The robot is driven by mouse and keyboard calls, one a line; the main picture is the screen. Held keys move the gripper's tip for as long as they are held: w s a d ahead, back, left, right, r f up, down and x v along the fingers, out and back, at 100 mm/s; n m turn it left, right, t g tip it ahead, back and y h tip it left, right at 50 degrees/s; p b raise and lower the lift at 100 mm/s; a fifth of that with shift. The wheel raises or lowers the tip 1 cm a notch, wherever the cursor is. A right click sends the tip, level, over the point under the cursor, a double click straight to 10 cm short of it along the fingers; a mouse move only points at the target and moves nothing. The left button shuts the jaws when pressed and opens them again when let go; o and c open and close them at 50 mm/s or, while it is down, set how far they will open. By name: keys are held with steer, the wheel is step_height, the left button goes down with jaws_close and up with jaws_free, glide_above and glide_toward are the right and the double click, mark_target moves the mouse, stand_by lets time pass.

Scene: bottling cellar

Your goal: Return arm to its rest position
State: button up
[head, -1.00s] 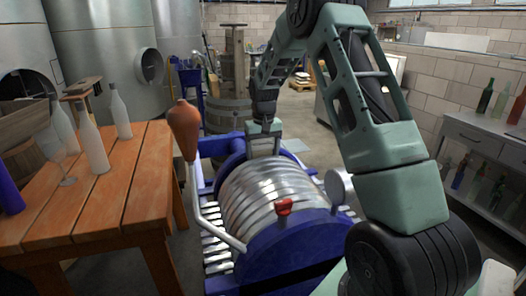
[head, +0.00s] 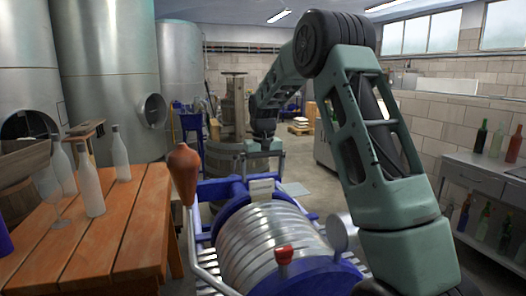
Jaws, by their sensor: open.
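My gripper (head: 262,167) hangs from my green-grey arm, pointing down, near the middle of the head view. Its two fingers are apart and nothing shows between them. It appears above the far end of the ribbed metal drum (head: 265,243) of a blue-framed machine, apart from the drum. A pale block-like part (head: 261,189) of the machine shows just below the fingertips. My upper arm rises on the right, bends at a high elbow and slopes down to the gripper.
A wooden table (head: 110,235) with pale bottles (head: 90,182) stands left. A brown-red tapered object (head: 184,172) rises beside the machine. A grey cabinet (head: 470,165) with bottles is at right. Steel tanks (head: 105,75) and a wooden press (head: 234,110) stand behind. Some floor is free behind right.

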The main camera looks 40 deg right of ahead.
step_height(320, 180, up, 9)
steer(key=shift+s+r+b, duration=0.15)
steer(key=shift+b, duration=0.25)
steer(key=shift+a, duration=0.1)
steer(key=s+a+f+n, duration=0.2)
steer(key=s+a, duration=0.1)
steer(key=a, duration=0.7)
steer(key=s+a+f+n+y, duration=0.1)
steer(key=s+a+f+n, duration=0.1)
steer(key=a, duration=0.8)
steer(key=s+a+f+n, duration=0.2)
steer(key=s+a+n, duration=0.1)
steer(key=a, duration=0.7)
steer(key=s+a+f+n, duration=0.2)
steer(key=s+a, duration=0.1)
steer(key=s, duration=0.5)
steer(key=s+a+f+n, duration=0.2)
steer(key=s+a+f, duration=0.1)
steer(key=s, duration=0.5)
steer(key=s+a+f+n, duration=0.2)
steer(key=s+a+f, duration=0.1)
steer(key=s, duration=0.5)
steer(key=shift+a, duration=0.8)
steer(key=shift+f, duration=0.1)
